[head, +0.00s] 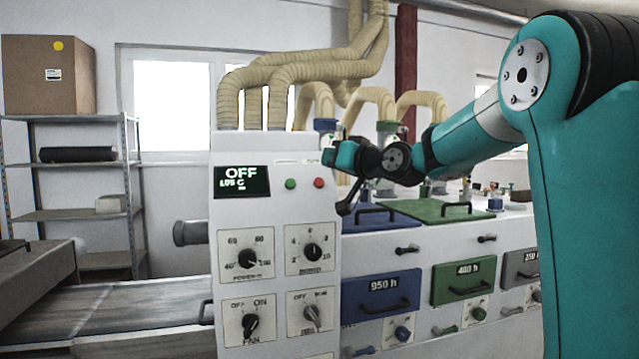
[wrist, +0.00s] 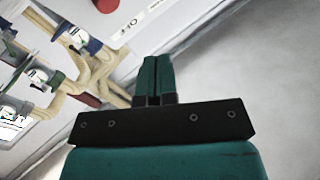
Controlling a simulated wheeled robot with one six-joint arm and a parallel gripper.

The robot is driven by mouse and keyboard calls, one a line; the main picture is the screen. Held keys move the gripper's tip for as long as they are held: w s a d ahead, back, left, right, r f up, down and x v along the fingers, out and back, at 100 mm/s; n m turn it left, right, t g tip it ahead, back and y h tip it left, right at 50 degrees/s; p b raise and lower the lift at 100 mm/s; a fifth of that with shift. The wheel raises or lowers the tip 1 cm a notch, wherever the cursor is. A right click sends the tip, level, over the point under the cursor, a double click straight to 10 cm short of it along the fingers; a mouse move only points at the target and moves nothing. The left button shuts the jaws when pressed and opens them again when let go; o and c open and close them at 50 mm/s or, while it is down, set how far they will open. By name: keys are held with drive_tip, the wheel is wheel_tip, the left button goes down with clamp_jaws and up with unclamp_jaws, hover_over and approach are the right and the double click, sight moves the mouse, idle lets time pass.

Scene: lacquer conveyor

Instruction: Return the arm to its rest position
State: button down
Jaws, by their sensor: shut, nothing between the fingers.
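My gripper (wrist: 154,65) shows in the wrist view with its two teal fingers together, shut and empty. In the head view, my teal arm reaches in from the right, and its wrist end is in front of the white machine (head: 225,200), near the top right of the control panel. My fingers are hard to make out in the head view. The panel has a dark display (head: 241,181) reading OFF, a green button (head: 290,184), a red button (head: 319,183) and several black knobs.
A blue drawer (head: 385,307) and a green drawer (head: 463,290) with handles are in the machine's front. Blue and green lids (head: 438,210) lie on top. Beige hoses (head: 300,72) rise above. A conveyor (head: 120,305) and a shelf with a cardboard box (head: 48,76) stand left.

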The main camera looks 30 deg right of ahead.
drive_tip(key=s+a+f+n+g+y+b, duration=0.1)
drive_tip(key=s+a+f+n+g, duration=0.15)
drive_tip(key=s+a+f, duration=0.35)
drive_tip(key=s+a+f+n+g+y, duration=0.15)
drive_tip(key=a+f+g, duration=0.25)
drive_tip(key=a, duration=0.4)
drive_tip(key=s+a+f+n+g+y+b, duration=0.1)
drive_tip(key=s+a+f+g, duration=0.3)
drive_tip(key=a, duration=0.3)
drive_tip(key=s+a+f+n+g, duration=0.1)
drive_tip(key=s+f+g, duration=0.1)
drive_tip(key=s+f, duration=0.2)
drive_tip(key=s+a+f+n+g+h, duration=0.1)
drive_tip(key=s+a+f+g, duration=0.1)
drive_tip(key=s, duration=0.9)
drive_tip(key=s+a+f+n+g+h, duration=0.1)
drive_tip(key=s+a+f+g, duration=0.1)
drive_tip(key=s+f, duration=0.4)
drive_tip(key=shift+s+a+f+n+g, duration=0.25)
drive_tip(key=shift+s+f+n+g, duration=0.15)
drive_tip(key=shift+s+g, duration=0.5)
